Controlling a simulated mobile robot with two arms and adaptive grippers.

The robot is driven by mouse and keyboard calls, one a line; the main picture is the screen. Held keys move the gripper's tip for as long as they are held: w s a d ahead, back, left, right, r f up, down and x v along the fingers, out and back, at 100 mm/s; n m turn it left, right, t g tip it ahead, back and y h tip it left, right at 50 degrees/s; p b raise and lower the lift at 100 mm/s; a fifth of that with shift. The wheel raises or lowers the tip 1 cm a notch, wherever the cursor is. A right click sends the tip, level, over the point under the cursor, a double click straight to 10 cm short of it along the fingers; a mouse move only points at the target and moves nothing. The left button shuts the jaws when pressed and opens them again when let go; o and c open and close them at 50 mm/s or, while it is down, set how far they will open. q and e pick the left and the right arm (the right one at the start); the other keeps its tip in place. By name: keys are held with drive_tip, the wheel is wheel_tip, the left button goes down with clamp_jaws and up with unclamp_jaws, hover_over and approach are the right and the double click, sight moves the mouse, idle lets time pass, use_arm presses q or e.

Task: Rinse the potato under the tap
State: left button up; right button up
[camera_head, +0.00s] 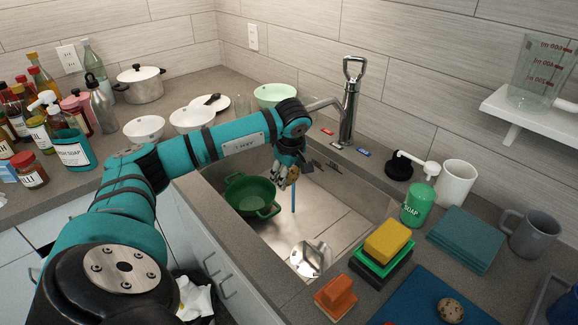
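My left gripper (288,178) points down over the sink, with its arm crossing above the counter. Tan patches show at its fingers; I cannot tell whether they are finger parts or something held. A blue streak, apparently water (293,198), runs down just below the fingers into the sink (330,223). The chrome tap (349,105) stands behind the sink, its spout reaching left behind my arm; the spout's end is hidden. A brown speckled roundish thing, possibly the potato (450,310), lies on a blue board (420,297) at the front right. My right gripper is not in view.
A green pot (250,194) sits in the sink left of the streak, with a shiny metal item (307,259) nearer. Sponges (387,240), a green soap bottle (417,204) and mugs line the right counter. Bowls and bottles crowd the left counter.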

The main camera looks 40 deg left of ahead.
use_arm(q)
drive_tip(key=shift+w+a+f, duration=0.15)
drive_tip(key=shift+w+a, duration=0.2)
drive_tip(key=shift+w, duration=0.05)
drive_tip(key=w+a+f+b, duration=0.1)
drive_tip(key=w+a, duration=0.3)
drive_tip(key=a, duration=0.1)
drive_tip(key=shift+w+f, duration=0.15)
drive_tip(key=shift+w, duration=0.25)
drive_tip(key=shift+d, duration=0.1)
drive_tip(key=shift+w, duration=0.15)
drive_tip(key=shift+w+d, duration=0.15)
drive_tip(key=shift+d, duration=0.15)
drive_tip(key=shift+a, duration=0.25)
idle(0.4)
